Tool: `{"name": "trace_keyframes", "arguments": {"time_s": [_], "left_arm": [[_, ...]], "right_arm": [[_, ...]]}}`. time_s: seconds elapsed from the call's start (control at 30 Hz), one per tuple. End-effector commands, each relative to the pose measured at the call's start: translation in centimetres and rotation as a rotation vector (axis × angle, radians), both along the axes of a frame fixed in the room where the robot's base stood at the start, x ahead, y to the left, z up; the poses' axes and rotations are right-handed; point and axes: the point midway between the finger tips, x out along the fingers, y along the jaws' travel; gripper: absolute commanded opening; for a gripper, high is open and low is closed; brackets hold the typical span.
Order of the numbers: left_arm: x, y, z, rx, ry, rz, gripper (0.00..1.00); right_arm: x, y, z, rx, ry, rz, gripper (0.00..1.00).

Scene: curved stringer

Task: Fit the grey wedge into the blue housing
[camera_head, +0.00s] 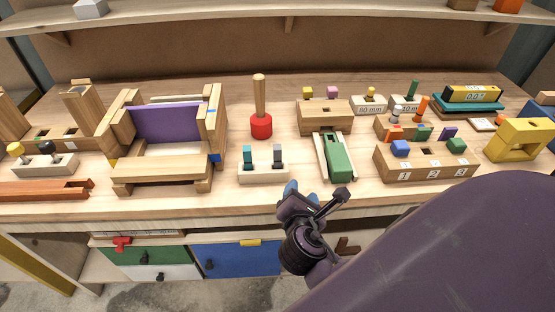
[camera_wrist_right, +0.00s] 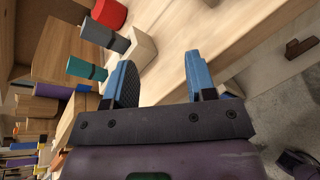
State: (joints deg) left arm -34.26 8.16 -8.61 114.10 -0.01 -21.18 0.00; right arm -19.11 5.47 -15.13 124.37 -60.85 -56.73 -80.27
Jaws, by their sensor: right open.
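No piece can be told for certain as the grey wedge. A grey peg (camera_head: 278,157) stands beside a teal peg (camera_head: 247,158) in a pale block near the table's front edge; both pegs look round in the right wrist view. A blue piece (camera_head: 547,112) at the far right edge is cut off, and I cannot tell whether it is the blue housing. My right gripper (camera_head: 291,188) is over the front edge, in front of the pale block. In its wrist view its blue fingers (camera_wrist_right: 158,62) are apart with nothing between them. My left gripper is out of view.
A green block (camera_head: 338,157) lies in a wooden channel just behind my right gripper. A red-headed mallet (camera_head: 261,126) stands behind the pegs. A wooden frame with a purple panel (camera_head: 170,123) is at left. A numbered block (camera_head: 428,165) is at right.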

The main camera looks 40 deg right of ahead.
Motion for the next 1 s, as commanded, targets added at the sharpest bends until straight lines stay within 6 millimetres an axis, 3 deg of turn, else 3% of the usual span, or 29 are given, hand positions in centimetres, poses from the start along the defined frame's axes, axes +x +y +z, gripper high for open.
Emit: {"name": "trace_keyframes", "arguments": {"time_s": [0.2, 0.33, 0.47, 0.73, 1.0], "left_arm": [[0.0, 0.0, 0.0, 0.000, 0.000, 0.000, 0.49], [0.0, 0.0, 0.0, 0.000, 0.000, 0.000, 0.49], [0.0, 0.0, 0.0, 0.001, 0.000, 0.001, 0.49], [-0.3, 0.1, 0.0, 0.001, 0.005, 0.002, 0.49], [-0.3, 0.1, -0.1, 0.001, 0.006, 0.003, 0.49]], "right_arm": [[3.1, 2.4, 2.1, -0.464, 0.098, 0.165, 0.51], [3.9, 3.3, 2.7, -0.620, 0.132, 0.205, 0.51], [4.8, 3.3, 3.0, -0.677, 0.143, 0.218, 0.51], [8.0, 1.3, 2.9, -0.676, 0.145, 0.217, 0.51], [9.1, 0.4, 2.8, -0.673, 0.145, 0.217, 0.51]]}}
